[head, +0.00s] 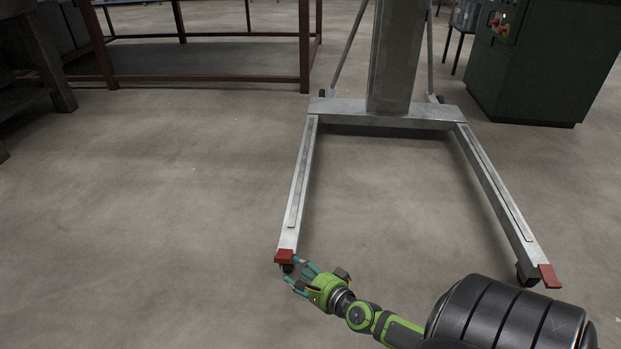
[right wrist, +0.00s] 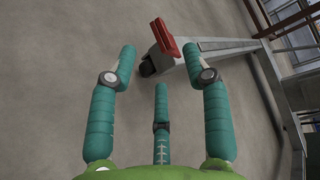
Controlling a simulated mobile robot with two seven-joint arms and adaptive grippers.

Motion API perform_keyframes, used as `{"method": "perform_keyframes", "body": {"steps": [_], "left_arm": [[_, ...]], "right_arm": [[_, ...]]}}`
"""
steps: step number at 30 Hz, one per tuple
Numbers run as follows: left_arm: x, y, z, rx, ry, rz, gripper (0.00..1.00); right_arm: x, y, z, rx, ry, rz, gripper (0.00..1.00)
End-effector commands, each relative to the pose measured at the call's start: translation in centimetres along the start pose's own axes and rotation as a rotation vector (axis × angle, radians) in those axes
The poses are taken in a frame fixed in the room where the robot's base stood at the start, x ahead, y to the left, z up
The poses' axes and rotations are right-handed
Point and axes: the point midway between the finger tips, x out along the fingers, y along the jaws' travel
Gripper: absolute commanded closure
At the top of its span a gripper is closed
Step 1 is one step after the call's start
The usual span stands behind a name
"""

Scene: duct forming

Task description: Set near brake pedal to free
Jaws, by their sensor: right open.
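A red brake pedal (head: 284,256) sits at the end of the left leg of a grey metal stand, above a small dark caster. In the right wrist view this red pedal (right wrist: 169,38) is just beyond the fingertips, at the end of the leg. A second red pedal (head: 549,275) is on the end of the right leg. My right gripper (head: 297,277), green with teal fingers, is open and empty close beside the left-leg pedal. Its fingers (right wrist: 160,75) are spread in the right wrist view; I cannot tell whether any touches the pedal. My left gripper is not in view.
The stand's legs (head: 299,185) run back to a crossbar (head: 345,109) and upright column (head: 396,55). A brown-framed table (head: 305,50) stands at the back left, a dark green cabinet (head: 545,60) at the back right. The concrete floor at left is clear.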

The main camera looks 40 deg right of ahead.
Motion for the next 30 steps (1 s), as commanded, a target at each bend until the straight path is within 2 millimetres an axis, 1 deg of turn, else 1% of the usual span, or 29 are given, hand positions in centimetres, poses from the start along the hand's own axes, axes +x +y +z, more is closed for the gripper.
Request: {"method": "perform_keyframes", "body": {"steps": [1,3,6,9,14,28,30], "left_arm": [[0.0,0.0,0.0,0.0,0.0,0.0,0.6],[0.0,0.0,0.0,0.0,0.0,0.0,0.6],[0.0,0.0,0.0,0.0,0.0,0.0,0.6],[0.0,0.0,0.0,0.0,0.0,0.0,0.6],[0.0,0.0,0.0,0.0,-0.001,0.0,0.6],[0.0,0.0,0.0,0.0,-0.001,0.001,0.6],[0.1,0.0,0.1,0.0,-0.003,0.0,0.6]], "right_arm": [[-1.1,0.1,0.0,0.002,0.0,0.002,0.51],[-2.1,0.1,0.0,-0.001,0.001,0.002,0.51],[-3.3,0.1,0.0,-0.001,0.0,0.002,0.51],[-4.0,0.0,0.0,-0.001,0.0,0.0,0.51],[-4.4,-0.1,0.0,-0.001,0.0,-0.002,0.51],[-4.4,-0.1,0.0,0.0,0.0,-0.001,0.51],[-4.4,-0.3,0.3,-0.008,-0.003,-0.005,0.51]]}}
